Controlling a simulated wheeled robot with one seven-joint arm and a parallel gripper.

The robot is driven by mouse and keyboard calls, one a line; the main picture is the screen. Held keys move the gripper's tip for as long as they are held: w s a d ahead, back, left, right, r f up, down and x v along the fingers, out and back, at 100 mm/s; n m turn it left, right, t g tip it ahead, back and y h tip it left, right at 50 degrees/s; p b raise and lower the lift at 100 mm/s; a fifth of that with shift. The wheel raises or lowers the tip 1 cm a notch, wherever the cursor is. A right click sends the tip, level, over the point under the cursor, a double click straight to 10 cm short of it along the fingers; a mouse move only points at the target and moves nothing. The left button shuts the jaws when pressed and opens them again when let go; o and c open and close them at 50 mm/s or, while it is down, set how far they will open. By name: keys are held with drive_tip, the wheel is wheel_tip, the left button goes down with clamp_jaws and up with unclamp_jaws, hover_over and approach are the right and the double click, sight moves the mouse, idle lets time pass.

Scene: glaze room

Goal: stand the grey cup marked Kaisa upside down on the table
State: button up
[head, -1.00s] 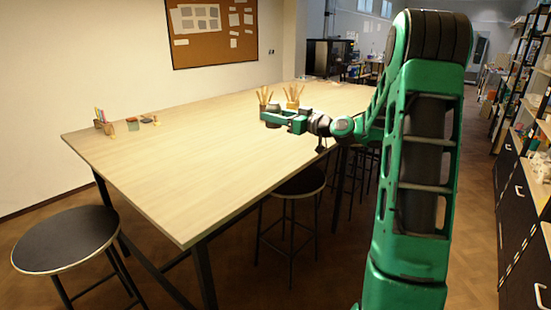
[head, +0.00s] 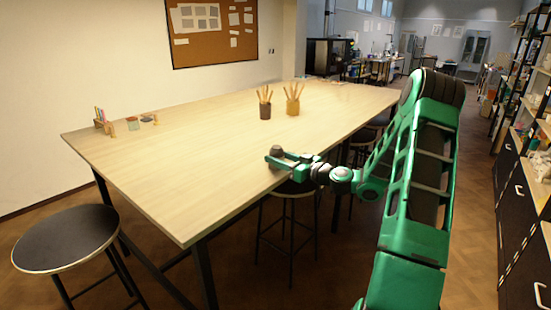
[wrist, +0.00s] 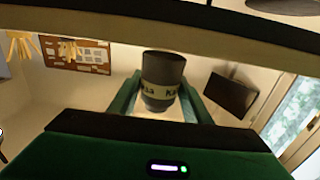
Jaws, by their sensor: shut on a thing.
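The grey cup (wrist: 164,70) is held between the two green fingers of my gripper in the wrist view. It is dark grey with a pale band of dark letters, partly readable as "Ka". Its wider end is at the top of that picture, where the table also shows, so the cup appears turned mouth down. In the head view my gripper (head: 288,157) is shut on the cup, a small dark shape at its tip, near the right-hand long edge of the table (head: 190,165). I cannot tell its height above the top.
Two pots of sticks, one dark (head: 265,110) and one ochre (head: 292,106), stand beyond my gripper. Small items, including a greenish cup (head: 133,124), stand at the far left. The middle and near tabletop is bare. Stools (head: 65,238) stand around the table.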

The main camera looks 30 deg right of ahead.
drive_tip(key=shift+f, duration=0.5)
drive_tip(key=shift+f, duration=0.2)
drive_tip(key=o, duration=1.1)
drive_tip(key=shift+o, duration=0.2)
drive_tip(key=v, duration=1)
drive_tip(key=shift+s+d, duration=0.2)
drive_tip(key=shift+s, duration=0.1)
drive_tip(key=shift+s, duration=0.1)
